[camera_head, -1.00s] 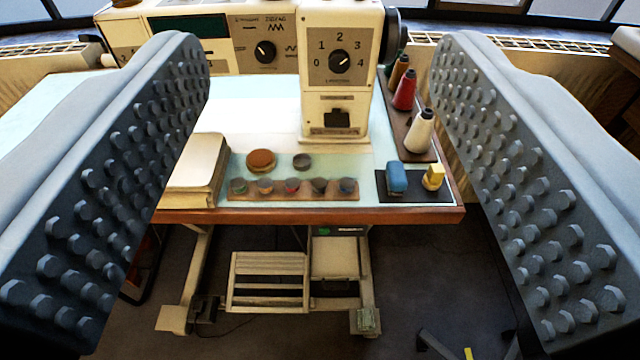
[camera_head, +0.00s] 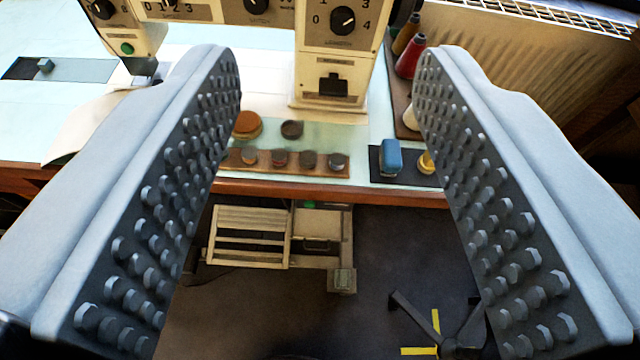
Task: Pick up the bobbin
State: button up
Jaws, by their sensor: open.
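A small dark round bobbin (camera_head: 292,129) lies by itself on the pale table top, behind a wooden rack (camera_head: 300,170) that holds several similar small bobbins with differently coloured tops. I cannot tell from the picture alone which one the task means; the lone one stands apart from the rack. My gripper (camera_head: 330,75) is open and empty. Its two long studded fingers frame the view left and right, and the bobbins show in the gap between them. The left finger hides the rack's left end.
A brown round cushion (camera_head: 247,125) sits left of the lone bobbin. The sewing machine (camera_head: 335,75) stands close behind. A blue block (camera_head: 391,158) and a partly hidden yellow item (camera_head: 426,162) lie on a dark mat at right. Thread spools (camera_head: 410,62) stand beyond. The table's front edge (camera_head: 300,188) is clear.

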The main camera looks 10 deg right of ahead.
jog(key=w+f+n+g, duration=0.3)
jog(key=w+f+g, duration=0.25)
jog(key=w, duration=0.55)
jog(key=n+g, duration=0.4)
jog(key=g, duration=0.6)
send_over(308, 159)
notch_tip(308, 159, down, 8)
jog(key=shift+t, duration=0.25)
jog(key=f, duration=1.6)
jog(key=shift+w+a+f, duration=0.1)
jog(key=shift+w+f, duration=0.3)
jog(key=shift+c, duration=0.3)
grip_shut()
